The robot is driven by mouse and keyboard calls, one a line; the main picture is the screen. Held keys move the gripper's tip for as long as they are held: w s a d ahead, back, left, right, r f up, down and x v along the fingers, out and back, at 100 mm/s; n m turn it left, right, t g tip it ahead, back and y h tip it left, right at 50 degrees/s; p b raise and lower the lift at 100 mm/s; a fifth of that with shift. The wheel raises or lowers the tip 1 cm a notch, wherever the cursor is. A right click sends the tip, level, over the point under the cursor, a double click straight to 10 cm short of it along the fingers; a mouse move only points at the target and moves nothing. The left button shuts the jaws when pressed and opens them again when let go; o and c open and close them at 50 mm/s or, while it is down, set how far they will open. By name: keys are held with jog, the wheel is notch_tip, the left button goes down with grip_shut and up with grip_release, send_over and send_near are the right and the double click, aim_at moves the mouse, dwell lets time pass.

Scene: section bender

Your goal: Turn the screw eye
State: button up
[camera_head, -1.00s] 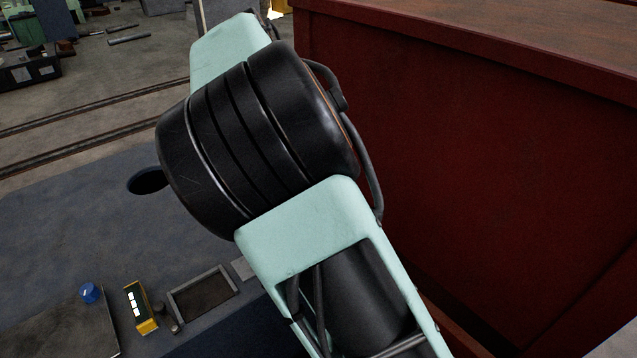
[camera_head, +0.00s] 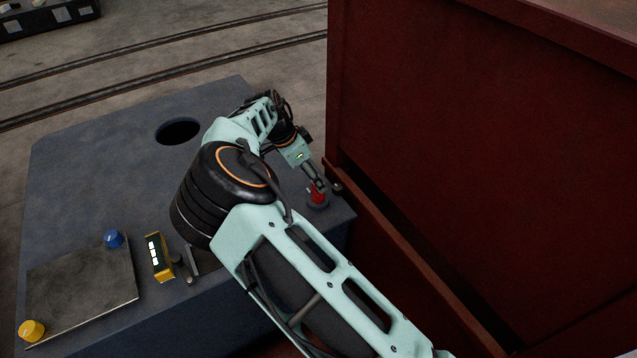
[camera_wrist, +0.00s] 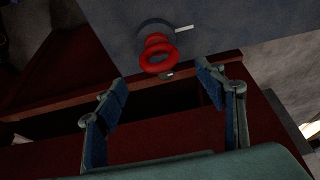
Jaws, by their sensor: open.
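The red screw eye (camera_wrist: 157,53) shows in the wrist view as a red ring on a round grey base (camera_wrist: 154,27), just beyond my fingertips. In the head view the screw eye (camera_head: 318,196) is a small red shape at the right edge of the blue-grey machine top, partly hidden by my gripper. My gripper (camera_wrist: 161,82) is open, with its two blue-padded fingers apart and nothing between them. In the wrist view the ring lies between the lines of the fingers but ahead of their tips. In the head view my gripper (camera_head: 317,184) is very close to it; contact cannot be told.
The blue-grey machine top (camera_head: 90,190) carries a blue knob (camera_head: 113,239), a yellow knob (camera_head: 31,330), a yellow box with white buttons (camera_head: 159,257) and a dark round hole (camera_head: 178,131). A tall dark red cabinet (camera_head: 480,150) stands close on the right.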

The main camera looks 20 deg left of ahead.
jog(key=shift+x, duration=2.8)
jog(key=shift+r, duration=0.1)
jog(key=c, duration=1.2)
